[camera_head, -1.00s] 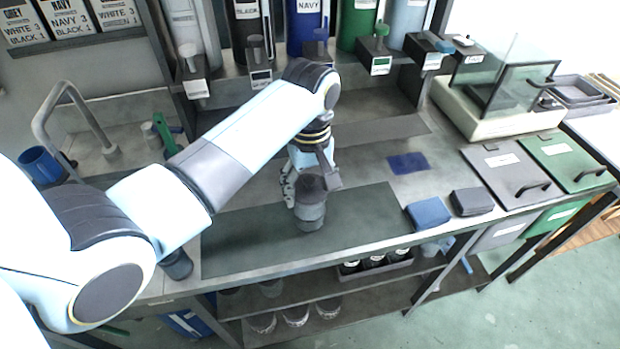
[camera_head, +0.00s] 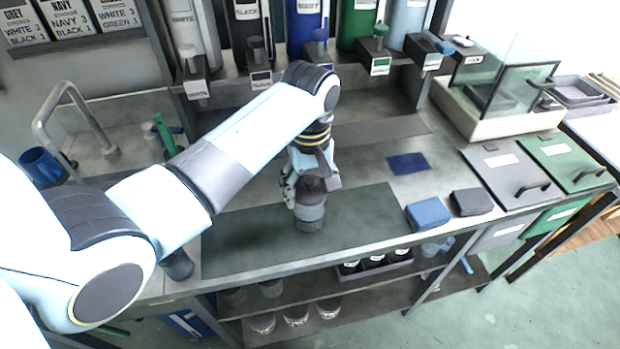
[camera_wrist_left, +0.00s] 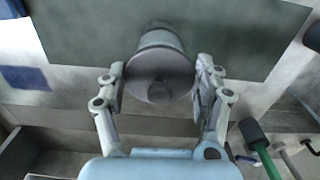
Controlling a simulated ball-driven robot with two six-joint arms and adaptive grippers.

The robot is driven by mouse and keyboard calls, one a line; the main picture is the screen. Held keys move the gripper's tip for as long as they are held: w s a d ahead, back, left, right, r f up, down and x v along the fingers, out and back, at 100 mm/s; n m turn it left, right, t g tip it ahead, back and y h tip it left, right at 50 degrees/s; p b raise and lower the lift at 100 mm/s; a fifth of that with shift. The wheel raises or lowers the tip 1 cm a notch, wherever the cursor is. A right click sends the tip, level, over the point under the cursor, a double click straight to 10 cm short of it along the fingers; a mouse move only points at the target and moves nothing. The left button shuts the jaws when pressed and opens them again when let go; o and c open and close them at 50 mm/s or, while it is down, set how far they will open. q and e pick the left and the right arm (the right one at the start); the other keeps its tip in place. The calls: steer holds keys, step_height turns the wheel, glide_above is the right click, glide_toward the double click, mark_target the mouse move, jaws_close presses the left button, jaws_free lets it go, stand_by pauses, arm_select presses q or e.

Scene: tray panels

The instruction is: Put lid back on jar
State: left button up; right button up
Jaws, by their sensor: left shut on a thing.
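The grey jar (camera_head: 310,217) stands upright on the dark mat (camera_head: 245,235). A dark grey round lid (camera_head: 312,187) with a small knob is at its mouth. In the left wrist view the lid (camera_wrist_left: 160,82) covers the mouth of the jar (camera_wrist_left: 160,40), with no clear gap seen. My left gripper (camera_head: 311,185) comes down from above and is shut on the lid, one finger on each side. In the left wrist view its fingertips (camera_wrist_left: 160,75) flank the lid. My right gripper is not in view.
A glass-sided box (camera_head: 510,80) and lidded bins (camera_head: 510,175) stand farther right. Dispensers (camera_head: 377,62) line the back. A blue mug (camera_head: 42,165) is at left.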

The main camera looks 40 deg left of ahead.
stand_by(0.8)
arm_select(q)
steer(key=o, duration=1)
steer(key=shift+o, duration=0.6)
steer(key=shift+r, duration=3.45)
jaws_close()
steer(key=shift+f, duration=0.15)
